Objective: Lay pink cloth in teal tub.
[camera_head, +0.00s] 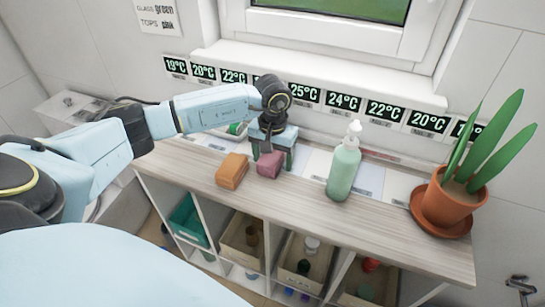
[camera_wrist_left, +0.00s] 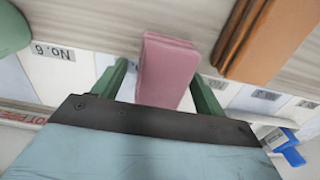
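The pink cloth (camera_head: 268,165) is a folded block on the wooden cart top; it also shows in the left wrist view (camera_wrist_left: 166,72). My left gripper (camera_head: 272,154) is over it, pointing down. In the left wrist view its green fingers stand apart, one on each side of the cloth, with a gap at both sides. The gripper is open and holds nothing. The teal tub (camera_head: 187,221) sits in the left cubby below the cart top. Its inside is only partly visible. My right gripper is not in view.
A folded orange cloth (camera_head: 232,170) lies just left of the pink one. A green pump bottle (camera_head: 343,168) and a potted plant (camera_head: 447,203) stand to the right. Other cubbies hold beige bins (camera_head: 242,240). Temperature signs line the wall behind.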

